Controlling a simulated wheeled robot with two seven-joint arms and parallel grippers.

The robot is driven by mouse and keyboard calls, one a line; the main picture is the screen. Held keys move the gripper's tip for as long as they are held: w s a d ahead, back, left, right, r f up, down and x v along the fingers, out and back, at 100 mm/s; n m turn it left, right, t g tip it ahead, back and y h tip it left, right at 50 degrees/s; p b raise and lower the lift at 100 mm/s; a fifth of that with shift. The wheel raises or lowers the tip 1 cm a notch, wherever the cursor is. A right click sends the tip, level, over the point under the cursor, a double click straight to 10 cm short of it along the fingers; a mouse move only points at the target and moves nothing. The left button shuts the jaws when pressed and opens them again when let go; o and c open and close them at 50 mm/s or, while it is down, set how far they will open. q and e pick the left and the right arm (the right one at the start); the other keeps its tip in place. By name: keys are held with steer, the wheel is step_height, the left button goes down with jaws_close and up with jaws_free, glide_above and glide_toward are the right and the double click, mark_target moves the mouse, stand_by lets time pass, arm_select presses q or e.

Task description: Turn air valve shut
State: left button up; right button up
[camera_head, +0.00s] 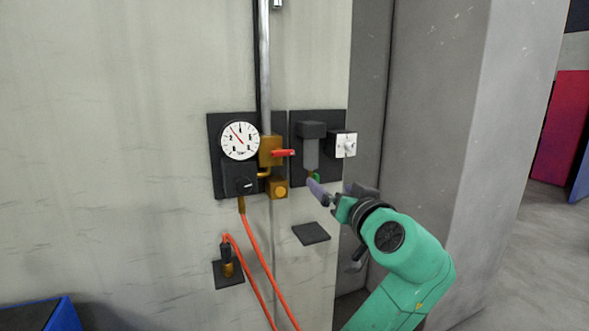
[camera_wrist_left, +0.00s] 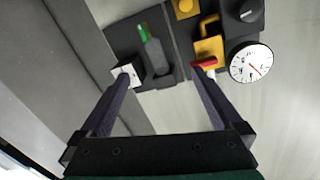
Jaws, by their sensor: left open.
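The air valve (camera_head: 268,151) is a brass body at the foot of the vertical pipe, with a red handle (camera_head: 284,153) sticking out level to the right. In the left wrist view, turned upside down, the red handle (camera_wrist_left: 205,65) shows beside the tip of one finger; whether they touch I cannot tell. My left gripper (camera_head: 332,185) is in front of the wall, low and right of the handle, open with nothing seen between its fingers (camera_wrist_left: 165,82). The right gripper is not in view.
A round gauge (camera_head: 240,140) is left of the valve, above a black regulator (camera_head: 239,178). A grey filter (camera_head: 311,145) and a white switch box (camera_head: 346,145) are on the right. Orange hoses (camera_head: 262,268) hang below. A grey pillar (camera_head: 440,110) stands at right.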

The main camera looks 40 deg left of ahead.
mark_target(284, 153)
arm_select(q)
steer(key=s+a+r+n+g+y, duration=0.1)
steer(key=s+r+n+g, duration=0.1)
steer(key=s+r+n, duration=0.3)
steer(key=shift+m, duration=0.3)
steer(key=p+x, duration=0.2)
steer(key=x, duration=0.2)
steer(key=p+x, duration=0.1)
steer(key=x, duration=0.3)
steer(key=s+r+p+x, duration=0.1)
steer(key=p+x, duration=0.1)
steer(key=x, duration=0.3)
steer(key=shift+a+r+p, duration=0.1)
steer(key=shift+a+p, duration=0.2)
steer(key=shift+a, duration=0.05)
steer(key=shift+w+a, duration=0.2)
steer(key=shift+a, duration=0.05)
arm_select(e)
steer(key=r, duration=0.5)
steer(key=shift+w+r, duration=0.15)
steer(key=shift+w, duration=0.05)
arm_select(q)
steer(key=shift+c, duration=0.3)
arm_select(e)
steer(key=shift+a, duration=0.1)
arm_select(q)
steer(key=c, duration=1.3)
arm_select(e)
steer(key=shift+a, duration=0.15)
